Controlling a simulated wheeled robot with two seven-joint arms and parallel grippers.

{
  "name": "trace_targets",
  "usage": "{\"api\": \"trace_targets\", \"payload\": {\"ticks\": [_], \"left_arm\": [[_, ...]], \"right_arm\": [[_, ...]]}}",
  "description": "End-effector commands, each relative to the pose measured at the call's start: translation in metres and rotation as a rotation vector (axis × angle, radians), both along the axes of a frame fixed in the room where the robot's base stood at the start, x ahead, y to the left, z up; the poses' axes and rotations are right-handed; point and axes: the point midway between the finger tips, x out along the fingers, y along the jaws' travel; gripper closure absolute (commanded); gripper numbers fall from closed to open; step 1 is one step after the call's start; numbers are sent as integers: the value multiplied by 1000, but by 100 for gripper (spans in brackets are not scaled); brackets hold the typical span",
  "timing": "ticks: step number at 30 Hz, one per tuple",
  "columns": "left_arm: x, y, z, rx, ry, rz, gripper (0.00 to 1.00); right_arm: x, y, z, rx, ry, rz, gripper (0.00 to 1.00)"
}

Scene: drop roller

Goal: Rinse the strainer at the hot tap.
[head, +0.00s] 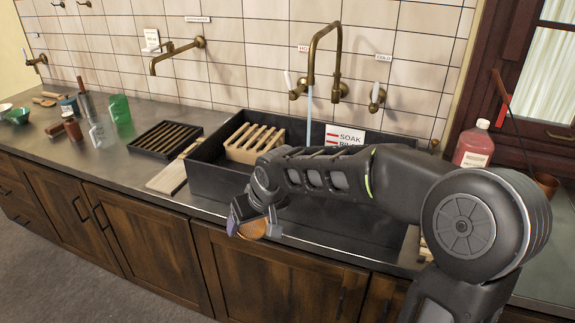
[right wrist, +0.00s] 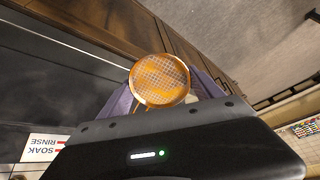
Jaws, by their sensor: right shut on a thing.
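My right gripper (head: 250,219) is shut on the strainer (right wrist: 160,79), a round orange-rimmed piece with a fine mesh. In the head view the strainer (head: 252,230) shows only in part, at the front edge of the black sink (head: 205,178). It is to the left of and nearer than the brass tap (head: 311,60), apart from the water. A thin stream of water (head: 309,105) falls from the tap's spout into the sink. The hot handle (head: 293,88) is on the tap's left, under a partly hidden red label (head: 303,49). My left gripper is not in view.
A wooden rack (head: 254,140) stands in the sink's left part. A SOAK/RINSE sign (head: 345,137) is at the back. The cold handle (head: 376,97) is right of the tap. A red bottle (head: 474,147) stands on the right counter. My right arm hides much of the sink.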

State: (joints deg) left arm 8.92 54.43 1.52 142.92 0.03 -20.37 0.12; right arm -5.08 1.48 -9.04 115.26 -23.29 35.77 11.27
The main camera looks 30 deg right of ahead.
Motion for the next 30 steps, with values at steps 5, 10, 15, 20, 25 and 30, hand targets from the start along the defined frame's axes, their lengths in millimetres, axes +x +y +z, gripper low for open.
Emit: {"api": "trace_targets", "payload": {"ticks": [5,10,15,20,25,30], "left_arm": [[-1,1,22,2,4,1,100],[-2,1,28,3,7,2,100],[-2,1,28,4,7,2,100],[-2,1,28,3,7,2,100],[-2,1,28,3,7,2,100],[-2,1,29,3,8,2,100]], "right_arm": [[-11,-55,83,8,-17,-78,72],[-25,-79,120,26,-14,-104,72],[-30,-84,127,31,-12,-107,72],[-30,-83,126,31,-12,-106,72],[-29,-84,126,31,-11,-106,72],[-24,-87,124,30,-10,-107,72]]}}
